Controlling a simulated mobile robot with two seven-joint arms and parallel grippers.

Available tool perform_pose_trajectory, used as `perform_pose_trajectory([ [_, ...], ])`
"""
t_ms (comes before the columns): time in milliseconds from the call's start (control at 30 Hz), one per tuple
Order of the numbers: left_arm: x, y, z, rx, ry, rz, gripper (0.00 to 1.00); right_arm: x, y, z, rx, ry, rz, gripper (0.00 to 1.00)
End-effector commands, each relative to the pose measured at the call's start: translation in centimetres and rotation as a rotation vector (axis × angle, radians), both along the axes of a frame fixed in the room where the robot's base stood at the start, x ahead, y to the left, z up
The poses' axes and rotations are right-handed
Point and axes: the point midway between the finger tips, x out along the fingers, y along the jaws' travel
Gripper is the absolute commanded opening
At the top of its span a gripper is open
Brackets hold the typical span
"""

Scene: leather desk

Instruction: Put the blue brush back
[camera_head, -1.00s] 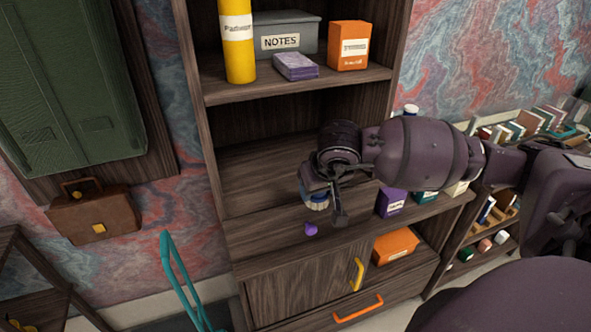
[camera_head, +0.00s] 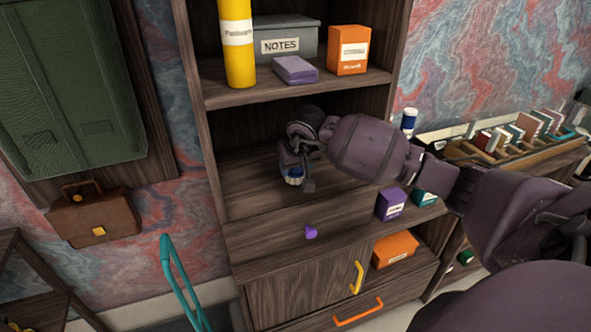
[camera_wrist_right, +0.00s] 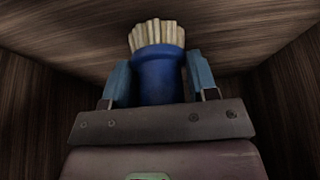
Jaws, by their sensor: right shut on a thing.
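My right gripper (camera_head: 297,172) is shut on the blue brush (camera_head: 293,181) inside the middle compartment of the wooden cabinet (camera_head: 243,187). In the right wrist view, the two blue fingers of the gripper (camera_wrist_right: 159,80) stand on either side of the brush's blue body (camera_wrist_right: 157,78). Its cream bristles (camera_wrist_right: 156,36) point away from the gripper, with wooden walls around. Whether the brush touches the wood I cannot tell. My left gripper is not in view.
The shelf above holds a yellow cylinder (camera_head: 237,45), a grey NOTES box (camera_head: 286,37), a purple pack (camera_head: 296,70) and an orange box (camera_head: 348,50). A purple knob (camera_head: 311,232) sits on the panel below the compartment. A purple box (camera_head: 391,203) stands to its right.

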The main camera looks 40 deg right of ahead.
Motion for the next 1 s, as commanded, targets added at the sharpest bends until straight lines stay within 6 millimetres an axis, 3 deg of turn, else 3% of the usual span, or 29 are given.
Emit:
perform_pose_trajectory([
  [133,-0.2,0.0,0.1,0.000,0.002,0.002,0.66,0.1,0.0,-1.2,0.002,-0.005,-0.001,0.25],
  [567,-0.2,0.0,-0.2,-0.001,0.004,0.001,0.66,0.1,-0.1,-1.8,-0.002,-0.005,-0.001,0.25],
  [600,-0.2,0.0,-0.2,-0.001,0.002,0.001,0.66,0.1,-0.1,-1.9,-0.002,-0.005,-0.001,0.55],
  [767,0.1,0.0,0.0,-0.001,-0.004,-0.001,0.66,0.1,-0.1,-1.7,-0.001,-0.005,-0.001,0.79],
  [1000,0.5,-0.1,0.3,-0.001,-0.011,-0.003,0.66,0.1,0.0,-1.7,-0.001,-0.005,-0.001,0.79],
])
